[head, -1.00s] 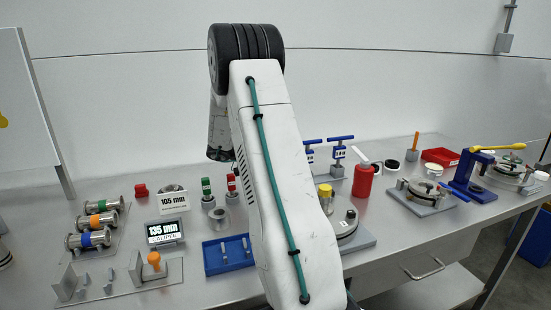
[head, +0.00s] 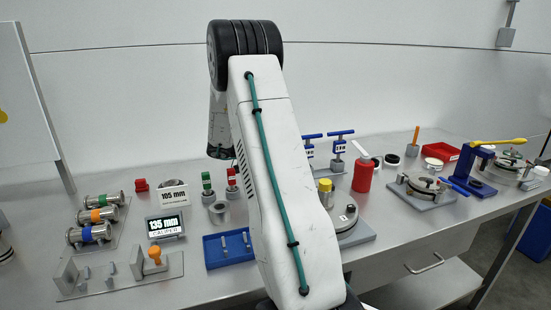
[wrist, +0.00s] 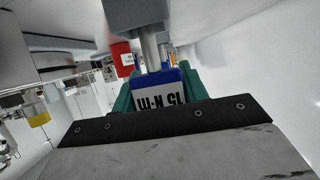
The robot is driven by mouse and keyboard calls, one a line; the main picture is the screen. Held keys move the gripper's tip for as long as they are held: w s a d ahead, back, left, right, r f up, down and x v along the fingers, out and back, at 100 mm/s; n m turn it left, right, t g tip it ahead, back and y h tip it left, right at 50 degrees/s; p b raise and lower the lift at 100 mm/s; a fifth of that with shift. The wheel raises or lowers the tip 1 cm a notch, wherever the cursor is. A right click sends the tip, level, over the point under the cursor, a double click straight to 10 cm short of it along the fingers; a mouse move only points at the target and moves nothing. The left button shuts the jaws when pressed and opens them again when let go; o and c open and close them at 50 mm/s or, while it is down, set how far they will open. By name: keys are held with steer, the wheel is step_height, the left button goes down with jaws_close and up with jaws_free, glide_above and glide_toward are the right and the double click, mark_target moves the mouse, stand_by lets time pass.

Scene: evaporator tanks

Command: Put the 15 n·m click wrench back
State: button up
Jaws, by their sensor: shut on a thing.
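In the wrist view, my gripper (wrist: 160,95) is shut on the 15 n·m click wrench (wrist: 163,76). Its blue body sits between the green fingers, and its white label reads 15 N·M upside down. A grey shaft runs from it toward the top of the picture. In the head view my arm hides my gripper and the held wrench. Two blue T-handled tools with white labels, one on the left (head: 312,136) and one on the right (head: 341,133), stand upright just right of my arm. Their label numbers are too small to read surely.
A red bottle (head: 362,174) stands right of the T-handled tools. A round fixture (head: 345,220) and a blue tray (head: 213,261) lie close to my arm. A 135 mm caliper display (head: 165,228) stands at left. The table's right front edge shows bare metal.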

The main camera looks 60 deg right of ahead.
steer(key=o, duration=1.4)
